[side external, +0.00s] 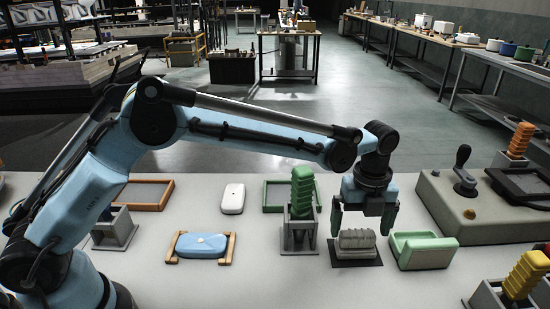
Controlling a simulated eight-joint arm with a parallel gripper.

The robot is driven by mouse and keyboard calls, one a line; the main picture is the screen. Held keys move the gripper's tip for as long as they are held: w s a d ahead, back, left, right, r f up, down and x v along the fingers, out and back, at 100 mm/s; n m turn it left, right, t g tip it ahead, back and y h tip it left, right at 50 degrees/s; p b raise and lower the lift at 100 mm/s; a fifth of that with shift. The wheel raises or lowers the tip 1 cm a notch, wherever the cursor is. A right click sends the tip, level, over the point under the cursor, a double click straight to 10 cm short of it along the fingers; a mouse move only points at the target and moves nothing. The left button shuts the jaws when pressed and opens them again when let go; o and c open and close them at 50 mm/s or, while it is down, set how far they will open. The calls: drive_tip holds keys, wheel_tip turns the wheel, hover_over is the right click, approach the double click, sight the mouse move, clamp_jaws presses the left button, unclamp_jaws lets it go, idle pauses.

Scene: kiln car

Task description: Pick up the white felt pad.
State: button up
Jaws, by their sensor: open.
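A white rounded pad (232,198) lies flat on the pale tabletop, left of the middle, with a small dark mark on top. It looks like the white felt pad, though its material cannot be told. My gripper (361,233) is well to its right, pointing down, with its two fingers apart. The fingers are around or just in front of a grey ribbed block (356,241) on a dark plate. I cannot tell whether they touch it. Nothing is held, as far as I see.
A blue pad (201,246) sits in a wooden cradle in front of the white pad. A green ribbed stack (302,192) stands upright in a grey holder between the white pad and my gripper. A green tray (423,249) is at right. A grey control box (480,210) stands beyond.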

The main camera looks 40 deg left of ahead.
sight(358, 233)
drive_tip(key=shift+a+f, duration=0.1)
drive_tip(key=shift+f, duration=1.65)
drive_tip(key=c, duration=1)
drive_tip(key=shift+r, duration=0.15)
drive_tip(key=shift+r, duration=0.3)
drive_tip(key=r, duration=0.3)
drive_tip(key=shift+s+d+r, duration=0.3)
drive_tip(key=shift+s+r, duration=0.05)
drive_tip(key=shift+r, duration=0.05)
drive_tip(key=s+d+r, duration=0.2)
drive_tip(key=s, duration=0.1)
drive_tip(key=s+d+r, duration=0.2)
drive_tip(key=s, duration=0.1)
drive_tip(key=s+d+r, duration=0.2)
drive_tip(key=shift+s+d+r, duration=0.1)
drive_tip(key=shift+s+r, duration=0.1)
drive_tip(key=shift+s, duration=0.2)
